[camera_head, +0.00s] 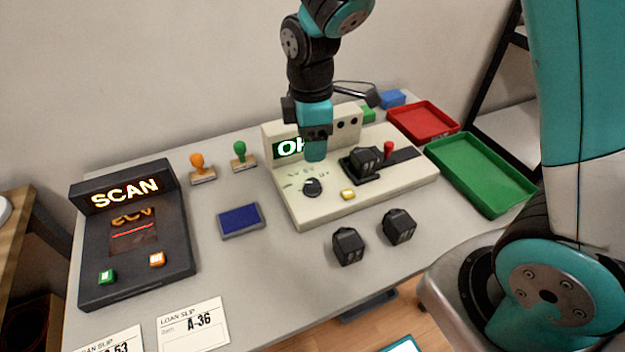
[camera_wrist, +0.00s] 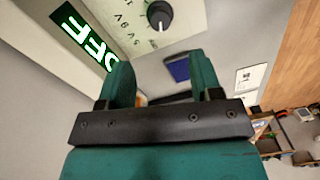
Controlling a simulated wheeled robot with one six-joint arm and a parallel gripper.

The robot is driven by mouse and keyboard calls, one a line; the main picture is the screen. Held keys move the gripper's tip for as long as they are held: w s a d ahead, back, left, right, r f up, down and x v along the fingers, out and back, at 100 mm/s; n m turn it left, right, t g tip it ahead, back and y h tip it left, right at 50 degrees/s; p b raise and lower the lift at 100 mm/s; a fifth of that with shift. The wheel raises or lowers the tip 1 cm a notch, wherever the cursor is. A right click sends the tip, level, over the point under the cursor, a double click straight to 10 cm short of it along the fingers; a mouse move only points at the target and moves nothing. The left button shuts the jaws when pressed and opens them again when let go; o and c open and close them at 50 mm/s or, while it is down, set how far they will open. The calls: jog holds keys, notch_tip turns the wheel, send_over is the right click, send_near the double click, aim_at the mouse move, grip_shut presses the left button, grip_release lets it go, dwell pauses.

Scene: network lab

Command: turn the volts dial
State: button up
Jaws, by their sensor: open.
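The volts dial (camera_head: 312,187) is a round black knob on the sloped front of a cream tester (camera_head: 300,208). It also shows at the top of the wrist view (camera_wrist: 160,14), with a white mark and printed figures beside it. My gripper (camera_head: 316,152) is above the tester's panel, behind and above the dial in the head view, apart from it. In the wrist view my gripper (camera_wrist: 160,75) has its two teal fingers spread with nothing between them.
A black block (camera_head: 364,158) sits in the tester's cradle, near a red lever (camera_head: 388,149) and yellow button (camera_head: 348,194). Two black blocks (camera_head: 348,246) (camera_head: 398,227) lie in front. A blue pad (camera_head: 240,220), scanner (camera_head: 135,270), green tray (camera_head: 480,175) and red tray (camera_head: 423,121) stand around.

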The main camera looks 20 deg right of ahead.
aim_at(312, 182)
jog(key=f, duration=1)
jog(key=shift+s+f+b, duration=0.1)
jog(key=shift+s+b, duration=0.1)
jog(key=shift+b, duration=0.1)
jog(key=c, duration=0.9)
